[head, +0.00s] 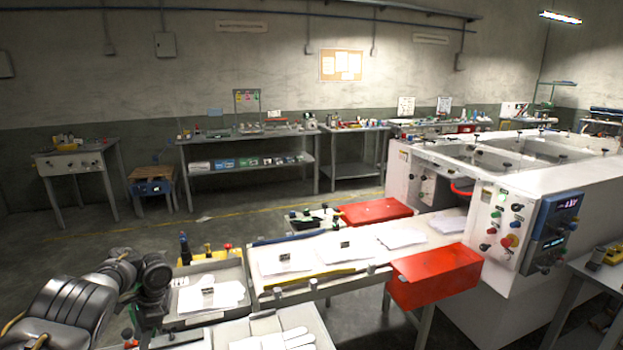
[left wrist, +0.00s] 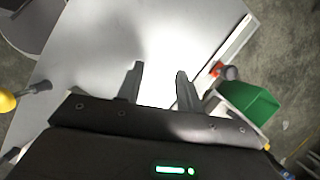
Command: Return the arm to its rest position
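My left arm (head: 130,285) comes in at the lower left of the head view, bent over the floor beside the near trays. Its gripper cannot be made out clearly there. In the left wrist view my left gripper (left wrist: 160,82) has its two fingers apart, with no object visibly pinched between them. Below the fingers is a pale flat surface (left wrist: 95,45) with a very bright, washed-out patch. White gloves (head: 285,340) lie in a near tray at the bottom of the head view, partly cut off. My right gripper is not in view.
A table (head: 262,298) with white film sheets leads to a large white machine (head: 510,185) with a control panel. A red box (head: 435,275) juts from the table's front. A green block (left wrist: 248,103) is right of the fingers. Floor (head: 120,240) behind my arm is open.

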